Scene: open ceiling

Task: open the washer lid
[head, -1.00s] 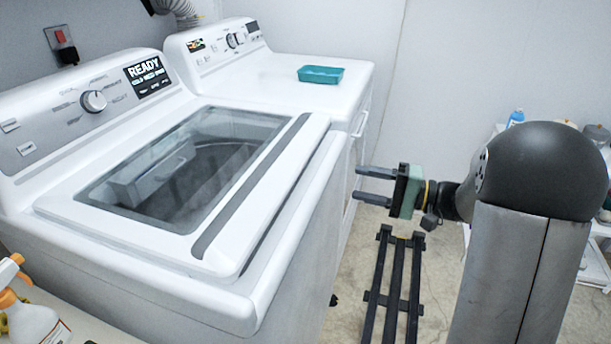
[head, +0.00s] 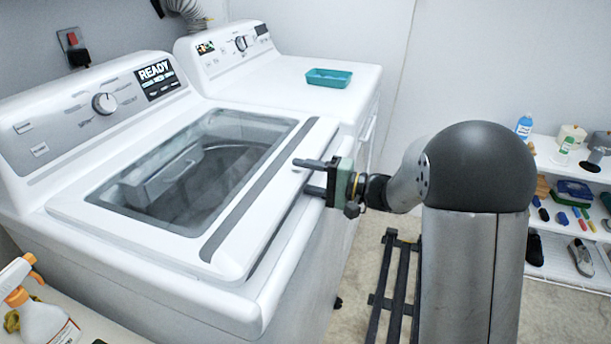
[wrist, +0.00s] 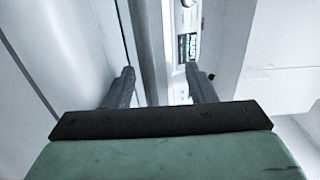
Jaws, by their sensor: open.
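The white washer lid (head: 150,234) lies shut on the washer top (head: 235,310), with a dark glass window (head: 225,150) and a grey strip along its right side. My gripper (head: 302,176) is at the lid's right-hand edge, nearer the back. Its jaws are open, one finger above the other; the upper finger reaches over the lid's rim and the lower one sits at the edge. In the wrist view, the gripper (wrist: 159,68) has a pale edge band running between its spread fingers. I cannot tell whether either finger touches the lid.
A dryer (head: 285,92) stands behind the washer with a teal tray (head: 329,78) on top. A spray bottle (head: 40,318) is at the front left. A white shelf (head: 560,225) with small items stands at the right. A dark rack (head: 393,290) is on the floor below my arm.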

